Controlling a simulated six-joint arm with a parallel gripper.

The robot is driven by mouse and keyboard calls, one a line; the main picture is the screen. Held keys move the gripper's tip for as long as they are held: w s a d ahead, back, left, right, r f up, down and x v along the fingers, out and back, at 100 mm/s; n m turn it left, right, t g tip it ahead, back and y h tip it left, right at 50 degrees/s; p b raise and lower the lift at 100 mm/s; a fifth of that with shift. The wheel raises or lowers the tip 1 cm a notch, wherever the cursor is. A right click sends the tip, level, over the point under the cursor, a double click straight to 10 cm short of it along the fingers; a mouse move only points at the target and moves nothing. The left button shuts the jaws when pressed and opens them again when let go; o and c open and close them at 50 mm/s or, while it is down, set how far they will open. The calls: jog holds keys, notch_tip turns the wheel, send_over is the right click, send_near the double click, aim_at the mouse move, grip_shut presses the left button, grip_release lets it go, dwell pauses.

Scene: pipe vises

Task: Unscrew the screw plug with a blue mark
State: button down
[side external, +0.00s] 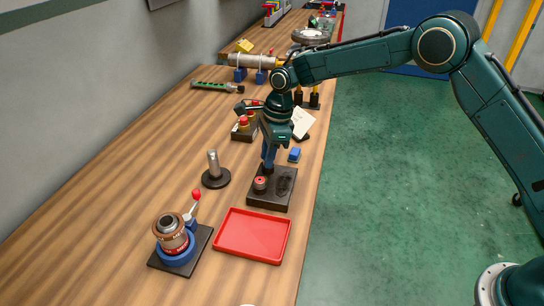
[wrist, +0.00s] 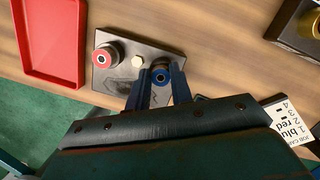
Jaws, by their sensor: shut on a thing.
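A black base plate (side external: 270,201) lies on the bench and also shows in the wrist view (wrist: 125,83). A screw plug with a blue mark (wrist: 160,74) stands at its right end in the wrist view. My gripper (wrist: 161,80) points down over the plate and its blue fingers are closed around this plug. In the side view my gripper (side external: 268,166) hides the plug. A screw plug with a red mark (wrist: 107,54) stands at the plate's other end and also shows in the side view (side external: 260,184). I cannot tell how deep the held plug sits.
A pale hexagonal piece (wrist: 139,61) is between the plugs. A red tray (side external: 252,236) lies beside the plate. A vise with a copper-coloured fitting (side external: 172,233), a metal post on a round foot (side external: 214,170), a blue block (side external: 294,155) and a job card (wrist: 288,117) are nearby.

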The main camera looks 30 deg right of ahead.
jog(key=n, duration=0.3)
jog(key=shift+n+g, duration=0.3)
jog(key=shift+g, duration=0.1)
jog(key=n, duration=0.4)
jog(key=shift+g, duration=0.3)
jog(key=n+g+h, duration=0.1)
jog(key=n, duration=0.5)
jog(key=shift+n, duration=0.4)
jog(key=n, duration=0.3)
jog(key=shift+n+h, duration=0.7)
jog(key=shift+n, duration=1.4)
jog(key=shift+n+h, duration=0.6)
jog(key=shift+n, duration=2.9)
